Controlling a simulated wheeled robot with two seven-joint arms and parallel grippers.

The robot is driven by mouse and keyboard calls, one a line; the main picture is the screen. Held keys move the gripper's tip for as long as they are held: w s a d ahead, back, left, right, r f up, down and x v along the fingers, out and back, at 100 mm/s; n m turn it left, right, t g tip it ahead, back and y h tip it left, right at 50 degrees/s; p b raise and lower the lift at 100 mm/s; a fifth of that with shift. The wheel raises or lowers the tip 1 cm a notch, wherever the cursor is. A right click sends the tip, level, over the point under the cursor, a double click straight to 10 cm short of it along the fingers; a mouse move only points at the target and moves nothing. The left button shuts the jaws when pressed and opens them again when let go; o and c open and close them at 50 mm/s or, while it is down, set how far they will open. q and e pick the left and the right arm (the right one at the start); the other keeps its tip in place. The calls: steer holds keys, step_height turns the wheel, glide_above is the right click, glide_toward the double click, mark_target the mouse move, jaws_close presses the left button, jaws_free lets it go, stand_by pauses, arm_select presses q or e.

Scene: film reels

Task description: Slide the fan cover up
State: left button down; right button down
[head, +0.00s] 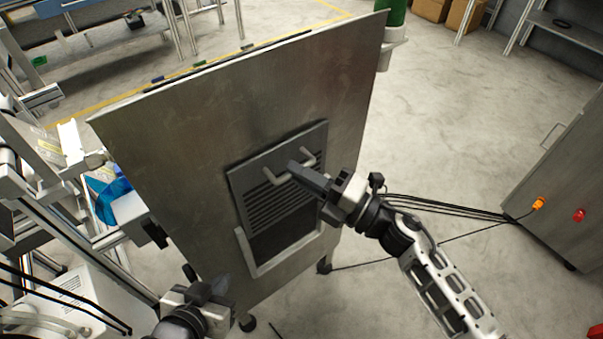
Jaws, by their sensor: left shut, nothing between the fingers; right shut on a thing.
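The fan cover (257,178) is a grey slatted plate with a light handle (279,178) on the front of a tall metal cabinet (190,140). It stands in a light U-shaped frame (246,250), with a dark opening (285,240) showing below its slats. My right gripper (300,172) is shut on the handle, and its fingers hide part of it. My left gripper (218,288) is shut and empty, low in front of the cabinet's lower left, apart from the cover.
A metal-framed machine (60,210) stands close on the left. A grey cabinet (565,180) with an orange and a red button is at the right. Black cables (440,205) run across the floor to it. The floor (460,110) at the upper right is mostly clear.

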steer(key=shift+w+r, duration=0.1)
steer(key=shift+r, duration=0.35)
steer(key=c, duration=1.5)
jaws_free()
steer(key=shift+f, duration=0.15)
steer(key=shift+f, duration=0.1)
steer(key=b+v, duration=0.3)
steer(key=v, duration=1.3)
